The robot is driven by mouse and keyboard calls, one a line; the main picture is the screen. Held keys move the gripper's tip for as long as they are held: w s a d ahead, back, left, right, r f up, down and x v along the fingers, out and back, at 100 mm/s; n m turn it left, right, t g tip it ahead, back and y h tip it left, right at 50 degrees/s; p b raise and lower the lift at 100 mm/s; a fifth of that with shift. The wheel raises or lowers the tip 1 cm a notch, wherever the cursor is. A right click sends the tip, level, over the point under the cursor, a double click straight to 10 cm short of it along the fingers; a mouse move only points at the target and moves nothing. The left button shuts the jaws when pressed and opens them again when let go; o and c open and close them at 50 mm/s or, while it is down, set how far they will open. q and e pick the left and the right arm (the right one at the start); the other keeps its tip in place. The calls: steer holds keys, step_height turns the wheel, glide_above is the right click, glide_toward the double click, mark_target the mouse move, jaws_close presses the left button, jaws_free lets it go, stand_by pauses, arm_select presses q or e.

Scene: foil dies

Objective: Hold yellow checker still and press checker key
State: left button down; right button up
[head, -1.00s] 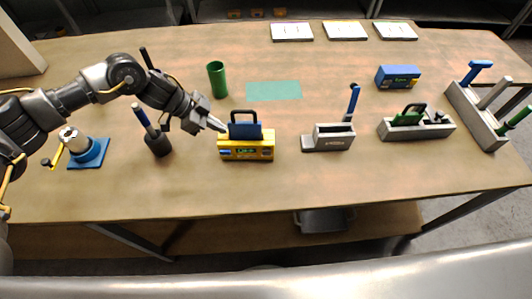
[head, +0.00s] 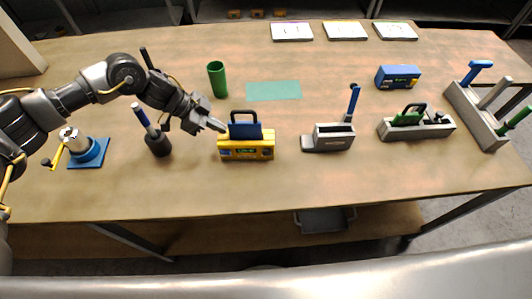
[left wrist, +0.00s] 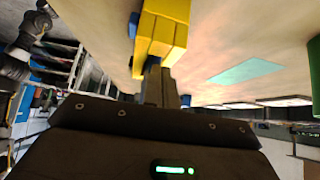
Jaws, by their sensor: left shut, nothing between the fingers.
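The yellow checker (head: 231,153) stands near the middle of the table, with a small display on its front. A blue block (head: 245,132) with a black handle sits upright in its top. My left gripper (head: 222,127) is shut and empty, its tips at the checker's upper left side, close to the blue block. In the left wrist view the shut fingers (left wrist: 160,85) reach up to the yellow checker (left wrist: 168,35); I cannot tell whether they touch it. The key cannot be made out. My right gripper is not in view.
A green cup (head: 217,80) and green mat (head: 273,91) lie behind. A black holder with a blue-handled tool (head: 158,144) stands left. A grey holder (head: 332,137), a blue checker (head: 397,77) and racks (head: 416,130) stand right. The table front is clear.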

arm_select(q)
steer(key=shift+f+b, duration=0.45)
steer(key=shift+f, duration=0.35)
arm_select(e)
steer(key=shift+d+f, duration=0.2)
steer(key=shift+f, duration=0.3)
arm_select(q)
steer(key=shift+s+f, duration=0.1)
steer(key=shift+f, duration=0.05)
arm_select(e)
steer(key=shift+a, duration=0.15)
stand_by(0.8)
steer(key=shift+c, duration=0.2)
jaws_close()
arm_select(q)
steer(key=shift+s+f, duration=0.1)
stand_by(1.3)
